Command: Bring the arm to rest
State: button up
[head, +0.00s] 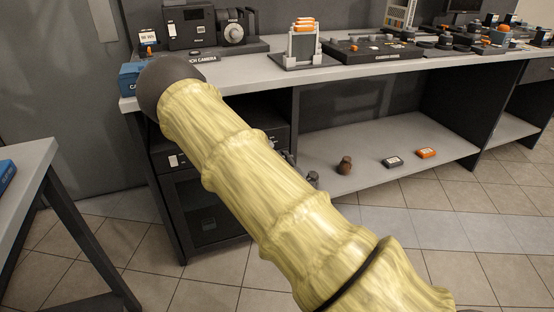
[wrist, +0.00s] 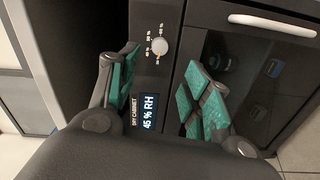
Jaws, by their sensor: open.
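My arm, in a pale yellow ribbed cover, runs across the head view from the lower right to the upper left. My gripper is hidden in the head view, apart from small grey parts near the cabinet that I cannot make out clearly. In the wrist view my gripper (wrist: 158,88) is open, with green-padded fingers spread apart and nothing between them. Beyond the fingers is the dry cabinet (wrist: 172,12), with a round knob (wrist: 160,48) and a display (wrist: 149,112) reading 45 % RH. The fingers appear in front of the cabinet; I cannot tell whether they touch it.
A long grey workbench (head: 350,73) holds cameras and trays. Another table (head: 30,165) stands at the left. Tiled floor (head: 420,220) is clear at the right.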

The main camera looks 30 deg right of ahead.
jog(key=shift+s+a, duration=0.1)
jog(key=shift+s, duration=0.25)
dwell(0.3)
jog(key=s+a+f+m+g, duration=0.35)
jog(key=s+f, duration=0.35)
jog(key=f, duration=0.3)
jog(key=s+a+f+m+g, duration=0.3)
jog(key=s+f+g, duration=0.1)
jog(key=s+f, duration=0.5)
jog(key=s+a+f+m+g+y, duration=0.1)
jog(key=s+a+f+m+g, duration=0.1)
jog(key=s+a+f, duration=0.3)
jog(key=s+a+f+m+g+y, duration=0.1)
jog(key=s+a+f+m+g, duration=0.2)
jog(key=s, duration=0.4)
jog(key=s+a+f+g+y, duration=0.1)
jog(key=s+a+f+g, duration=0.15)
jog(key=s+a, duration=0.35)
jog(key=s+a+r+m+g+y+p, duration=0.1)
jog(key=s+a+m+g+y, duration=0.1)
jog(key=s+a, duration=0.45)
notch_tip(320, 180, up, 22)
jog(key=s+d+p, duration=0.1)
jog(key=p, duration=2.1)
jog(key=shift+d+r+p, duration=0.2)
jog(key=shift+d+p, duration=0.2)
